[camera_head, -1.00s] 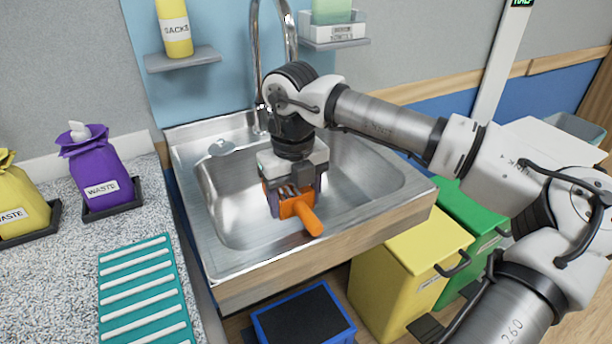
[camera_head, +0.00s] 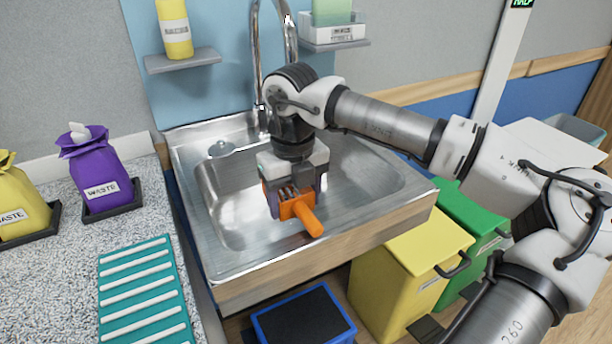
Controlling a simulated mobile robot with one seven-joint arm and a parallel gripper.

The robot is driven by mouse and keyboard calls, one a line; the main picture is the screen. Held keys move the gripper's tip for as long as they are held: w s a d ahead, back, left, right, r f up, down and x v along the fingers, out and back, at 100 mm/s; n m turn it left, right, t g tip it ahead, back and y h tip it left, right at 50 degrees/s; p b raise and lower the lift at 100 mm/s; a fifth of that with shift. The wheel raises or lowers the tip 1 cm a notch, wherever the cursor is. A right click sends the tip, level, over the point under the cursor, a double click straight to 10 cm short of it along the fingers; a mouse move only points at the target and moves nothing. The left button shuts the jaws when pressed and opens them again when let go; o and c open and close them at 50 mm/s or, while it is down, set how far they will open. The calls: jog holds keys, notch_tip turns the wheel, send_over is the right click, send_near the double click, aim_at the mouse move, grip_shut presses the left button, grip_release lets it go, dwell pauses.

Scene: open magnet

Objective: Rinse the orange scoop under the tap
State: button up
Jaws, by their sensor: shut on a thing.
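The orange scoop (camera_head: 308,218) is held in my gripper (camera_head: 290,208) over the front part of the steel sink (camera_head: 235,235). Its handle points toward the front right, and its upper part is partly hidden between the fingers. My gripper is shut on the scoop and points down. The tap (camera_head: 256,60) rises at the back of the sink as a tall curved pipe. My arm hides its lower part and outlet, and I see no water running. A round metal piece (camera_head: 221,148) sits on the sink's back left ledge.
A teal ribbed mat (camera_head: 143,290) lies on the speckled counter at left. Purple (camera_head: 98,170) and yellow (camera_head: 18,200) waste bags stand behind it. Shelves with a yellow bottle (camera_head: 174,30) and a box (camera_head: 333,30) flank the tap. Yellow (camera_head: 400,275) and green (camera_head: 470,225) bins stand right.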

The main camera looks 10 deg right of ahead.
jog(key=shift+s, duration=0.1)
jog(key=s+a+r+p, duration=0.1)
jog(key=s+a+r, duration=0.1)
jog(key=s+r, duration=0.2)
jog(key=shift+s+a, duration=0.15)
jog(key=shift+a, duration=0.05)
dwell(1.0)
